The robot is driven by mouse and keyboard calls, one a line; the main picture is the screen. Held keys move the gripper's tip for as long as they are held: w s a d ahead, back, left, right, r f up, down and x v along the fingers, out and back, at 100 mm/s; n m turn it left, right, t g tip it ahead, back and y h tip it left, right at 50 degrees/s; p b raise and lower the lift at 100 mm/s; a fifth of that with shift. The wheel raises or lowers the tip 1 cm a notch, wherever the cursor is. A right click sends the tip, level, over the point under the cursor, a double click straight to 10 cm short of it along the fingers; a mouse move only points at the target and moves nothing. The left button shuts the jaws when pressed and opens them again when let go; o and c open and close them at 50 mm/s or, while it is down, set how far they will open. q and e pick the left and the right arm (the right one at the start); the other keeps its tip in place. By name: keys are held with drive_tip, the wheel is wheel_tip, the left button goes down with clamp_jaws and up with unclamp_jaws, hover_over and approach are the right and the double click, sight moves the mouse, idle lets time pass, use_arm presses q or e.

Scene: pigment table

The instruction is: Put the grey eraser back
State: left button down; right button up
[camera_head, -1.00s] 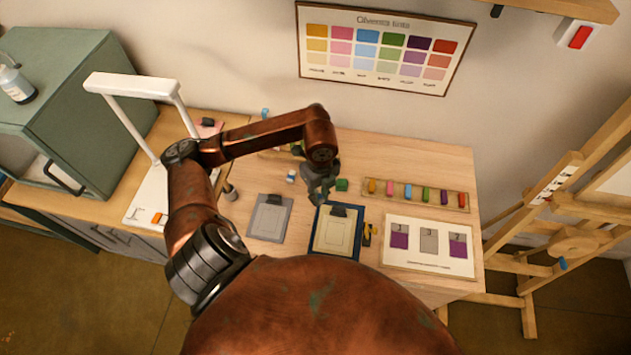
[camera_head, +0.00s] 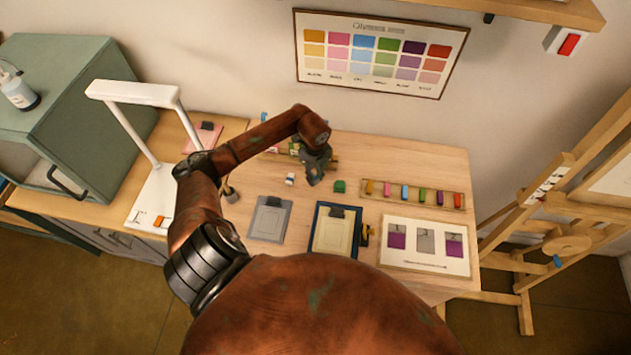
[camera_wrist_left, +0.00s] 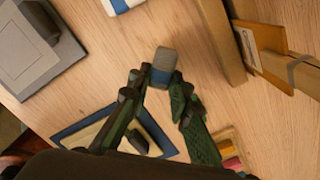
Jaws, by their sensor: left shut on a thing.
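My left gripper (camera_head: 314,180) is over the middle of the wooden table, near its back. In the left wrist view its fingers (camera_wrist_left: 160,82) are shut on the grey eraser (camera_wrist_left: 167,58), which has a blue band. The eraser sticks out beyond the fingertips. I cannot tell whether it touches the table. In the head view the gripper hides it. A white block with a blue band (camera_head: 290,179) lies to the left of the gripper; it also shows at the top of the left wrist view (camera_wrist_left: 122,4). My right gripper is not in view.
A green block (camera_head: 340,186) stands right of the gripper. A wooden rack (camera_head: 376,195) holds several coloured sticks. A grey clipboard (camera_head: 285,232) and a blue-edged board (camera_head: 318,243) lie in front. A wooden rail (camera_wrist_left: 226,45) stands close to the eraser. A white lamp (camera_head: 140,90) is at left.

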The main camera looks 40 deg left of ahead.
sight(315, 179)
use_arm(q)
wheel_tip(315, 179, down, 2)
drive_tip(key=shift+d+f+p, duration=0.1)
drive_tip(key=shift+f+p, duration=0.05)
drive_tip(key=shift+p, duration=0.25)
drive_tip(key=shift+f, duration=0.2)
drive_tip(key=shift+f, duration=0.1)
drive_tip(key=c, duration=1.8)
unclamp_jaws()
drive_tip(key=shift+o, duration=0.2)
drive_tip(key=shift+r, duration=0.25)
wheel_tip(315, 179, up, 12)
drive_tip(key=b, duration=0.2)
